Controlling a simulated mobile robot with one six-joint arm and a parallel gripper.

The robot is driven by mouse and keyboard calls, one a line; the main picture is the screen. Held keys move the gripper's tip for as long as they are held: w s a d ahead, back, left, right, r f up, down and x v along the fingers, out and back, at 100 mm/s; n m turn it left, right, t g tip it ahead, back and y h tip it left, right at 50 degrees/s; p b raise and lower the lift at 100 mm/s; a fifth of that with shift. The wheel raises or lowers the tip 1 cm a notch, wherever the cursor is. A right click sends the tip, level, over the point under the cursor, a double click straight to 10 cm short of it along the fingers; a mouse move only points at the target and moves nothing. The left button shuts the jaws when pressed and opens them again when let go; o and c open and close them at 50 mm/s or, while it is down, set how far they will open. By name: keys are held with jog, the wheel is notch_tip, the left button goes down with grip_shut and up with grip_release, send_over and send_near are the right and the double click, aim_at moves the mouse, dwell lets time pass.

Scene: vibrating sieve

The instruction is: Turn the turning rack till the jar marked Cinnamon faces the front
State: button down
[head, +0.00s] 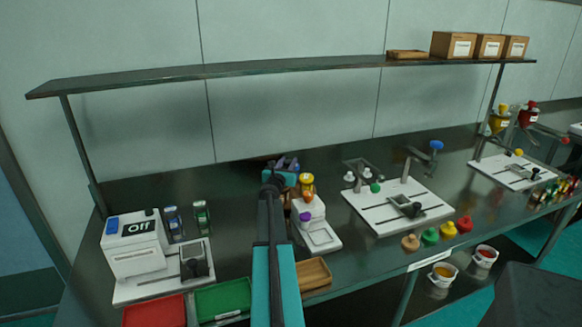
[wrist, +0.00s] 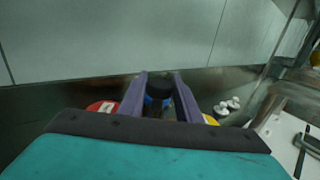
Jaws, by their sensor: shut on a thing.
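My gripper (head: 286,163) is at the back of the bench, near the wall, and my own arm hides much of what lies there. In the wrist view its two purple fingers (wrist: 160,88) are shut on a black-topped piece (wrist: 159,88) with blue beside and below it. Whether this is a jar or a knob of the turning rack, I cannot tell. A red-topped jar (wrist: 101,107) shows left of the fingers, and a bit of yellow (wrist: 210,120) shows right of them. The rack itself is mostly hidden. No Cinnamon label is readable.
A small white machine (head: 319,232) and a yellow-topped jar (head: 307,179) stand just right of my arm. A white device marked Off (head: 134,245) stands left. Green (head: 222,299) and red trays (head: 155,312) lie in front. A shelf (head: 280,68) runs overhead.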

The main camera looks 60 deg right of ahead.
jog(key=shift+s+d+r, duration=0.1)
jog(key=shift+r, duration=0.1)
jog(key=c, duration=1.3)
grip_release()
jog(key=shift+c, duration=0.2)
jog(key=shift+f, duration=0.1)
jog(key=shift+a, duration=0.25)
jog(key=shift+a+f, duration=0.1)
jog(key=shift+a, duration=0.35)
jog(key=b+v, duration=0.2)
jog(key=v, duration=1)
jog(key=shift+a+b, duration=0.3)
jog(key=shift+s, duration=0.1)
